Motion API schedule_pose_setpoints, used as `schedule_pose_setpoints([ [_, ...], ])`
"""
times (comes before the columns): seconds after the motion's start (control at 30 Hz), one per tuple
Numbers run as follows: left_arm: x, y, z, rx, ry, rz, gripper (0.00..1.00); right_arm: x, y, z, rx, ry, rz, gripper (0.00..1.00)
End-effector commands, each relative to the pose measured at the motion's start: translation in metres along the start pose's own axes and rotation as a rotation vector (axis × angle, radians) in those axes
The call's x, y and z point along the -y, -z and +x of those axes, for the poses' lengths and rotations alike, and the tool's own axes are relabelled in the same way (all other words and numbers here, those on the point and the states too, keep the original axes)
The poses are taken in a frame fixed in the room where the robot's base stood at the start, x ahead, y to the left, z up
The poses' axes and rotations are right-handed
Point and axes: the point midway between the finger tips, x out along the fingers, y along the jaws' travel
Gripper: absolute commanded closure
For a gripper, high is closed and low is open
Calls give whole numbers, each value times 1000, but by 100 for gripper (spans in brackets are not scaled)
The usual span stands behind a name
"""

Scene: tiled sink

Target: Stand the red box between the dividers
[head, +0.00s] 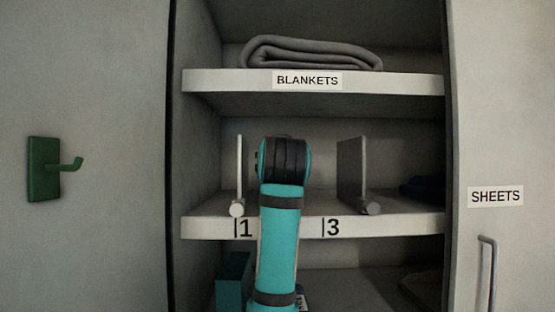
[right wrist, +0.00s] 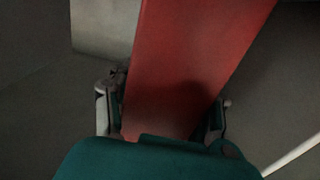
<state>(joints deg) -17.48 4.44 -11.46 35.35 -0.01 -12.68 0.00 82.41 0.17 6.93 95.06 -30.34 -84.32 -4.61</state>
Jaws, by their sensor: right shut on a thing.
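The red box (right wrist: 195,60) fills the middle of the right wrist view, tilted in the picture. My right gripper (right wrist: 163,113) is shut on it, with a finger on each side. In the head view my arm reaches up to the middle shelf (head: 205,228) and hides the gripper and the box. The left divider (head: 239,160) stands left of the arm's wrist and the right divider (head: 351,172) stands to its right. I cannot tell whether the box touches the shelf. My left gripper is not in view.
A folded grey blanket (head: 310,53) lies on the top shelf (head: 400,84). A dark blue item (head: 422,187) lies right of the right divider. A teal box (head: 233,278) stands on the lower shelf. A green hook (head: 45,170) is on the left panel; a door handle (head: 488,270) is at right.

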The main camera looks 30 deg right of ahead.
Motion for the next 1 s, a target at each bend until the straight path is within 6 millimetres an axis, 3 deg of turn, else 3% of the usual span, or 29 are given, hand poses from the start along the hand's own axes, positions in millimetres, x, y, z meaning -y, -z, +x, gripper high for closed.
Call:
schedule_pose_setpoints([
  [0.27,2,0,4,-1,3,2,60,0,-3,-1,-3,1,0,99],
  [0.3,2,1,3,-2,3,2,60,0,-3,0,0,1,0,48],
  [0.47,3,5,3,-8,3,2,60,0,-3,0,0,1,0,28],
  [0.8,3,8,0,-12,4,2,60,0,2,-2,-1,1,0,28],
  [1.0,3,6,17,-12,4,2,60,1,-2,-35,-5,3,2,28],
])
